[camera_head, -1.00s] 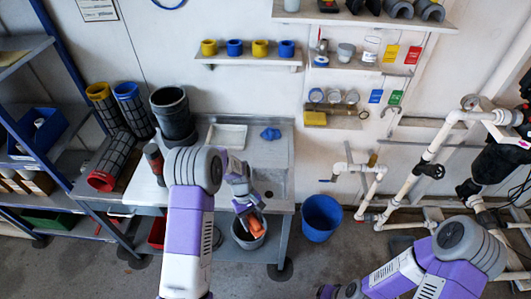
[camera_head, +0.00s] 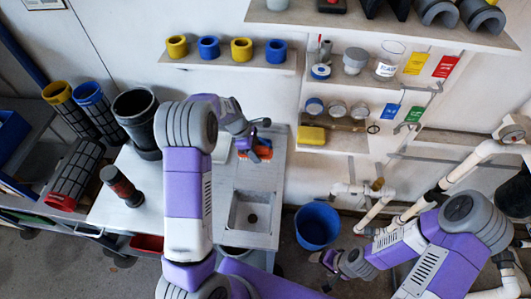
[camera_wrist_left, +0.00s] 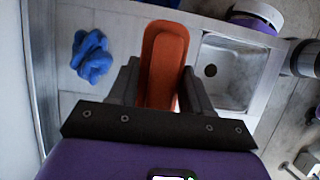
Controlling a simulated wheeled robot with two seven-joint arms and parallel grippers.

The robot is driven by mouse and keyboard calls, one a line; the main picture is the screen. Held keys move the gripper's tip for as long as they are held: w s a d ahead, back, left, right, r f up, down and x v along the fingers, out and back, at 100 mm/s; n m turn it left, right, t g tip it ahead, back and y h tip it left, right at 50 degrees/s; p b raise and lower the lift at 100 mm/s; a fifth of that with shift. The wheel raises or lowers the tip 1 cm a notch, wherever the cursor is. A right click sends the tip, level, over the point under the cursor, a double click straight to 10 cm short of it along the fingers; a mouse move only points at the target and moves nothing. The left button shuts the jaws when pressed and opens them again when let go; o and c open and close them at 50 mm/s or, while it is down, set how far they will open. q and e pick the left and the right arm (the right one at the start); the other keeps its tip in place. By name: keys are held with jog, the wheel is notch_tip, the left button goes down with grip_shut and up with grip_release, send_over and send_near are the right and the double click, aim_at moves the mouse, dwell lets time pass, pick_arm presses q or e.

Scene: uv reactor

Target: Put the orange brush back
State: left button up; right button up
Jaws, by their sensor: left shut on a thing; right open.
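The orange brush (camera_head: 264,153) is held by my left gripper (camera_head: 247,139) above the back part of the counter, behind the sink. In the left wrist view the orange brush (camera_wrist_left: 164,60) stands out between the two fingers of my left gripper (camera_wrist_left: 160,90), which is shut on it. Its far end lies between a blue cloth and the sink basin. My right gripper (camera_head: 326,265) is open and empty, low in front of the counter on the right.
The sink basin (camera_head: 250,212) is empty. A blue cloth (camera_wrist_left: 91,56) lies on the counter. A low wall shelf holds a yellow sponge (camera_head: 311,134); tags hang nearby. A blue bucket (camera_head: 318,224) stands on the floor beside the counter. Black-and-red cylinder (camera_head: 121,186) stands left.

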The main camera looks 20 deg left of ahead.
pick_arm(q)
jog(key=shift+w, duration=0.3)
jog(key=b, duration=0.1)
send_over(261, 171)
jog(key=a, duration=0.1)
jog(key=f, duration=0.6)
jog(key=shift+s+a+f, duration=0.1)
jog(key=shift+s+a, duration=0.1)
jog(key=shift+s, duration=0.05)
notch_tip(261, 171, down, 3)
jog(key=shift+f+b, duration=0.1)
jog(key=shift+b, duration=0.35)
jog(key=shift+w+f, duration=0.1)
jog(key=shift+f, duration=0.05)
jog(key=shift+f, duration=0.15)
jog(key=o, duration=0.9)
jog(key=shift+o, duration=0.2)
